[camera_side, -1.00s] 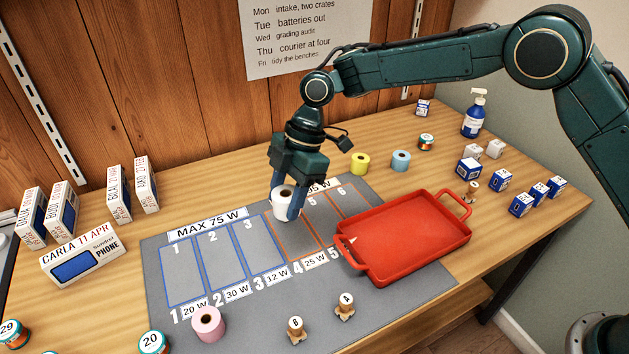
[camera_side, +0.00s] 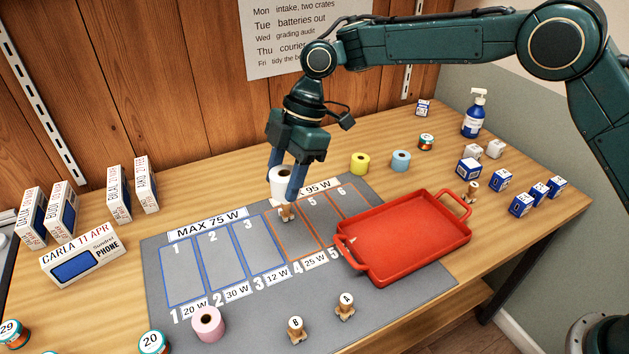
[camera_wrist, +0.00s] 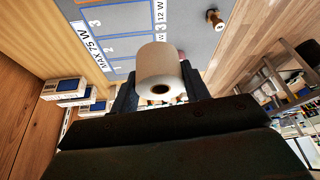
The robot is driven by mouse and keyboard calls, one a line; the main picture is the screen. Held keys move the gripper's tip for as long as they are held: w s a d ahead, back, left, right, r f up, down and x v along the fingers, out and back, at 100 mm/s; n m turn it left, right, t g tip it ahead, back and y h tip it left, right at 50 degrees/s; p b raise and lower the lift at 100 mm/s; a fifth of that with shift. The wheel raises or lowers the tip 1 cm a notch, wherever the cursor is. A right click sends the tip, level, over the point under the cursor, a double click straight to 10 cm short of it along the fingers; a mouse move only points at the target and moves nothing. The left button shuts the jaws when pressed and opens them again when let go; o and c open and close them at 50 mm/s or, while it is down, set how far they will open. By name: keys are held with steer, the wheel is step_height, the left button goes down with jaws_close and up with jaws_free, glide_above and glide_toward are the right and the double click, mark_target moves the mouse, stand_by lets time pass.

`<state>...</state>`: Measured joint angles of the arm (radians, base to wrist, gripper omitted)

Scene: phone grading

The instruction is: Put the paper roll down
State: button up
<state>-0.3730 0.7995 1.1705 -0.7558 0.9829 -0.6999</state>
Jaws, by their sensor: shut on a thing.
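The white paper roll (camera_side: 281,183) is upright between the blue fingertips of my gripper (camera_side: 285,186), which is shut on it. It is held above the grey mat (camera_side: 222,313), over the top of the orange-outlined slot 4. In the wrist view the roll (camera_wrist: 160,69) shows its open core end towards the camera, between the fingers. A small wooden peg (camera_side: 287,212) shows on the mat just below the roll. The sides of the roll are partly hidden by the fingers.
A red tray (camera_side: 408,238) covers the mat's right part. A pink roll (camera_side: 207,324) and pegs B (camera_side: 296,329) and A (camera_side: 345,306) stand in front. Yellow (camera_side: 360,164) and blue (camera_side: 401,161) rolls stand behind. Blue-outlined slots 1 to 3 are empty.

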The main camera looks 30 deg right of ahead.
steer(key=s+d, duration=0.2)
steer(key=d, duration=1.4)
glide_above(418, 246)
steer(key=d, duration=0.2)
step_height(418, 246, down, 20)
steer(key=shift+w+a+r, duration=0.1)
steer(key=shift+a+r, duration=0.05)
steer(key=shift+r, duration=0.05)
steer(key=shift+f, duration=0.1)
stand_by(0.4)
steer(key=o, duration=0.7)
steer(key=s+v, duration=0.1)
steer(key=v, duration=1.1)
steer(key=shift+w, duration=0.35)
